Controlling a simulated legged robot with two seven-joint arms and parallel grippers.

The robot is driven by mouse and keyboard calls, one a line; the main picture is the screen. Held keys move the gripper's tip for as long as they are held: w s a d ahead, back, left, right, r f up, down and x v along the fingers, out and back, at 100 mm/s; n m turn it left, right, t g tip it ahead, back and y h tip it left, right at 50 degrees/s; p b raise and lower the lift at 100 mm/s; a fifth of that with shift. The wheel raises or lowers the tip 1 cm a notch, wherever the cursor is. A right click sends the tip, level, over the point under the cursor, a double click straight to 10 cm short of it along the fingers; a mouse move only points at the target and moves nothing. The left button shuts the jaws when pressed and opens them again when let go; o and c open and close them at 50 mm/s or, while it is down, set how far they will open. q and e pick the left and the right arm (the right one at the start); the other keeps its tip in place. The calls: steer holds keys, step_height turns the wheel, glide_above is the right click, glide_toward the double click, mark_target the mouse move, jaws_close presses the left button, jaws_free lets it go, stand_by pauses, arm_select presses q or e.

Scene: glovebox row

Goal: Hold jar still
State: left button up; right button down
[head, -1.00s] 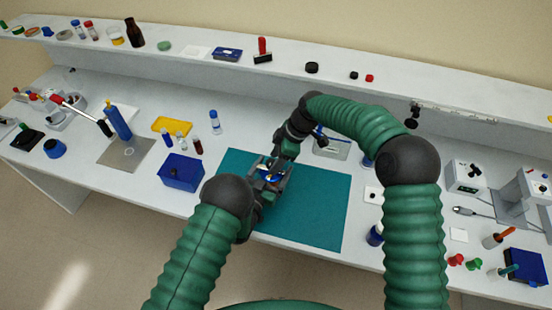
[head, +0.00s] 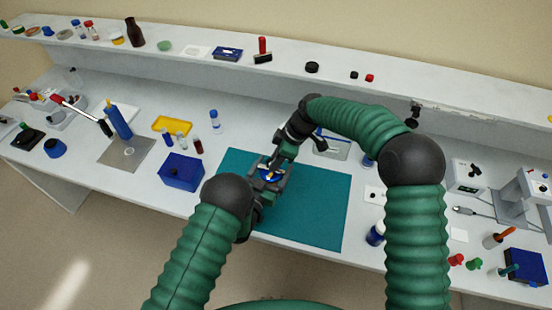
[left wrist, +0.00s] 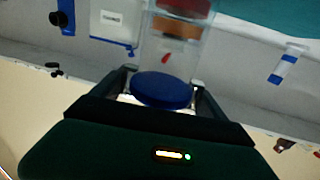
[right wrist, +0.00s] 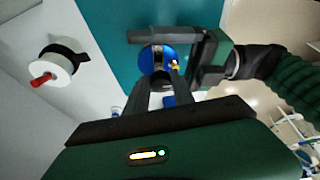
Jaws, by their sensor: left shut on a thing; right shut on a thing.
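A jar with a round blue lid (head: 270,175) is between my grippers above the teal mat (head: 315,205). The lid also shows in the left wrist view (left wrist: 162,90) and the right wrist view (right wrist: 157,58). A small yellow piece (right wrist: 176,65) shows at the lid's edge. My left gripper (head: 266,185) is shut on the jar, with one finger on each side. My right gripper (head: 277,161) comes from the far side and is shut at the lid; its fingers (right wrist: 164,86) reach the lid's edge. The jar's body is mostly hidden by the grippers.
A blue box (head: 181,171) stands left of the mat, with small vials (head: 182,142) and a yellow tray (head: 172,125) behind it. The mat's right part is clear.

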steer(key=m+t, duration=0.1)
steer(key=m, duration=0.2)
steer(key=m+t+h, duration=0.1)
steer(key=m, duration=0.3)
steer(key=shift+s, duration=0.15)
steer(key=m, duration=0.1)
steer(key=m+t+h, duration=0.1)
steer(key=m, duration=0.1)
steer(key=m+h, duration=0.1)
steer(key=m, duration=0.1)
steer(key=shift+s+a+t, duration=0.1)
steer(key=shift+a+t, duration=0.2)
steer(key=shift+a, duration=0.05)
steer(key=shift+r+m+h, duration=0.1)
steer(key=shift+m+h, duration=0.4)
steer(key=shift+m, duration=0.8)
steer(key=c, duration=1.3)
jaws_free()
steer(key=shift+o, duration=1.2)
steer(key=shift+s, duration=0.1)
step_height(320, 180, up, 10)
